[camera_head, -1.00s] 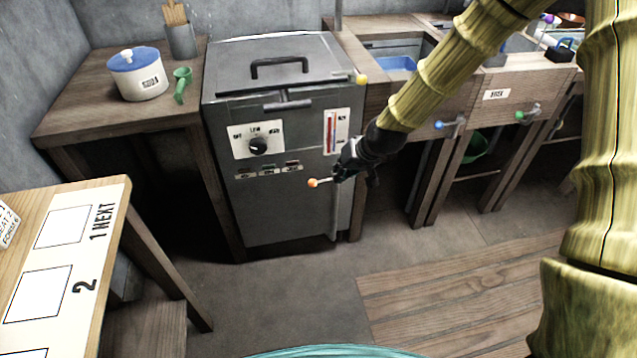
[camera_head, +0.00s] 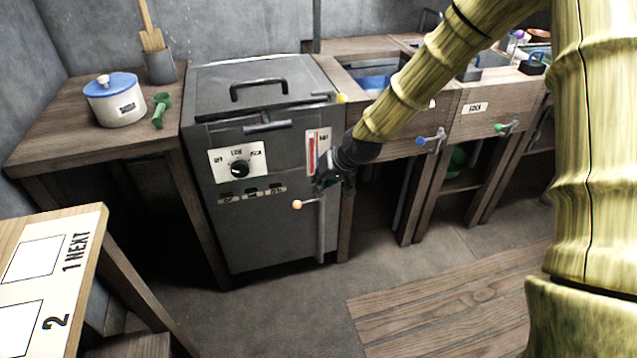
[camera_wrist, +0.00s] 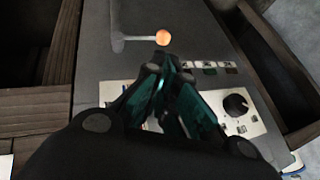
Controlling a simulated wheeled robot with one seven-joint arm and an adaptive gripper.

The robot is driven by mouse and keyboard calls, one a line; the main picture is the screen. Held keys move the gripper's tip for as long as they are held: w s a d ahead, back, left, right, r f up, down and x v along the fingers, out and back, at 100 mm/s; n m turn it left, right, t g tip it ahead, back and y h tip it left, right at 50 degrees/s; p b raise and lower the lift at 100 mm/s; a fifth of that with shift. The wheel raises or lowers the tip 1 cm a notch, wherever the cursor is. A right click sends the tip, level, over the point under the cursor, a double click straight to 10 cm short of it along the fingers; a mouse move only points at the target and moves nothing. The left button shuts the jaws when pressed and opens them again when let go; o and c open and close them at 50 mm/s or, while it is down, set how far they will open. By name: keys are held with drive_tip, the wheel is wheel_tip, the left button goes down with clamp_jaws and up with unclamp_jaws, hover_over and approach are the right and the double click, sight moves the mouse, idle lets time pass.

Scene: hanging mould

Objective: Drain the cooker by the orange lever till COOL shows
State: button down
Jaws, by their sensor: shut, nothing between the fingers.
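The grey cooker (camera_head: 265,225) stands against the wall with its lid (camera_head: 262,82) down. The orange-tipped lever (camera_head: 298,205) sticks out to the left from the pipe low on its right front; it also shows at the top of the wrist view (camera_wrist: 163,37). My gripper (camera_head: 326,184) is shut and empty, just above and right of the lever's orange ball, apart from it in the wrist view (camera_wrist: 160,62). A dial (camera_head: 239,169) and three small labelled lamps sit on the front; their lettering is too small to read surely. A red gauge (camera_head: 312,152) is partly hidden behind my gripper.
A white pot with a blue lid (camera_head: 116,100) and a green scoop (camera_head: 161,110) stand on the left bench. Sinks with a blue-handled tap (camera_head: 430,140) and a green-handled tap (camera_head: 507,127) are to the right. A numbered board (camera_head: 45,265) is at front left. The floor before the cooker is clear.

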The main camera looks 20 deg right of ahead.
drive_tip(key=b+x, duration=0.2)
drive_tip(key=x, duration=0.9)
drive_tip(key=shift+p, duration=0.35)
